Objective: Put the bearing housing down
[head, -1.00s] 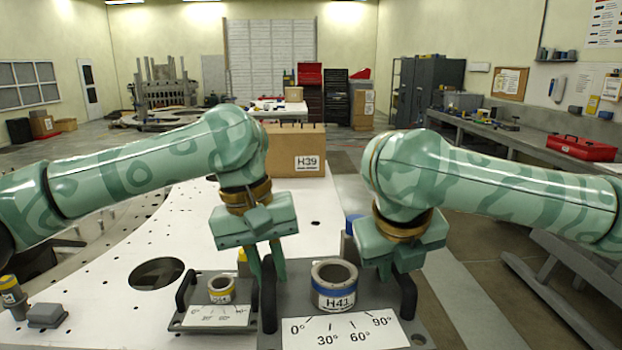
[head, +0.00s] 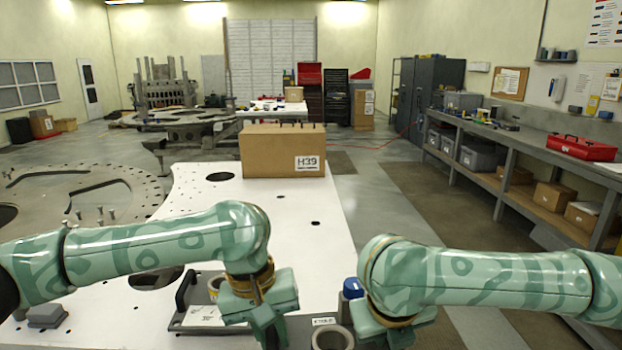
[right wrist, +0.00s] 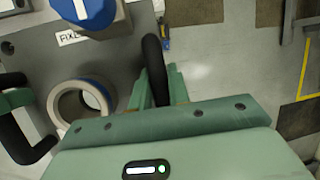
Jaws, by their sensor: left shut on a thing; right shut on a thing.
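The bearing housing (head: 316,339) shows at the bottom edge of the head view as a grey ring, with its lower part cut off. The right wrist view shows its ring (right wrist: 58,106) with a blue band, a grey plate, two black handles and a blue knob (right wrist: 90,14). My right gripper (right wrist: 155,90) is shut on the near-right handle (right wrist: 153,62). My left gripper (head: 270,338) is shut on the handle at the other side, its tips mostly out of the head view. Whether the housing touches a surface below cannot be told.
A cardboard box marked H39 (head: 265,155) stands farther back. The right wrist view shows floor (right wrist: 215,70) right of the housing. A workbench (head: 500,145) runs along the right.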

